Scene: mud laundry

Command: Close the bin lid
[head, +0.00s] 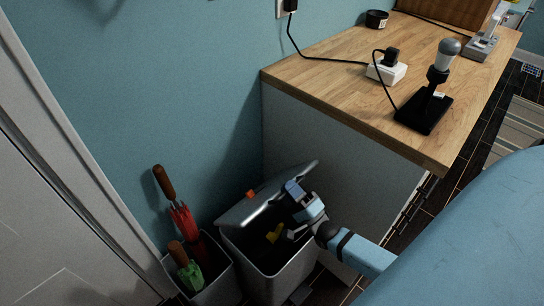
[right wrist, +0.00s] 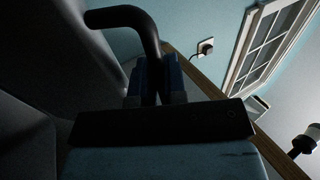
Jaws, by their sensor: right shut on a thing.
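The bin (head: 268,286) stands on the floor by the wall, left of the counter. Its grey lid (head: 258,203) is raised and tilted, so the dark inside shows, with a yellow item (head: 274,233) in it. My right gripper (head: 293,190) is at the lid's right side, above the bin opening. In the right wrist view, the blue fingers (right wrist: 154,78) are shut on a dark curved bar (right wrist: 128,17), which looks like the lid's handle. How the bar joins the lid is hidden. My left gripper is in neither view.
An umbrella stand (head: 217,275) with red (head: 183,220) and green (head: 190,274) umbrellas is left of the bin. The wooden counter (head: 330,62) rises close on the right, holding a black lamp (head: 425,110) and a white power block (head: 386,72). A white door is at left.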

